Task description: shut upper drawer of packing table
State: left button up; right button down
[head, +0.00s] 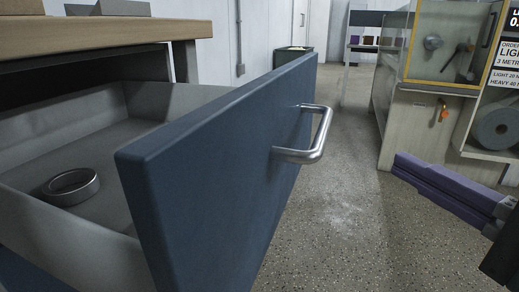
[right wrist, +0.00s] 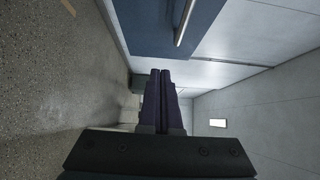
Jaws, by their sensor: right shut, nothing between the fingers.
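The upper drawer (head: 95,125) of the packing table (head: 110,34) stands pulled out, with its grey inside showing. Its blue front (head: 215,140) carries a silver bar handle (head: 318,135). A grey ring-shaped roll (head: 71,187) lies inside the drawer. My right gripper (head: 398,165), with purple fingers, is at the right of the head view, to the right of the handle and apart from it. In the right wrist view its fingers (right wrist: 161,72) are together with nothing between them, and the blue front (right wrist: 150,22) and handle (right wrist: 186,22) show ahead. My left gripper is not in view.
A cabinet with a yellow-framed window (head: 455,45) and a large grey roll (head: 497,128) on a shelf stand at the right. A bin (head: 292,56) stands at the back. The speckled floor (head: 345,215) between drawer and cabinet is clear.

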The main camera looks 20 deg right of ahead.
jog(key=b, duration=0.3)
send_near(303, 123)
jog(key=w+d, duration=0.2)
jog(key=w, duration=0.1)
jog(key=shift+w+a+f+b, duration=0.15)
jog(key=shift+w+a+b, duration=0.35)
jog(key=shift+w+a, duration=0.65)
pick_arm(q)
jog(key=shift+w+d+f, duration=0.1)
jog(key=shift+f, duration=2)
pick_arm(e)
jog(key=shift+w+a, duration=0.15)
jog(key=shift+a, duration=0.25)
jog(key=shift+w, duration=0.15)
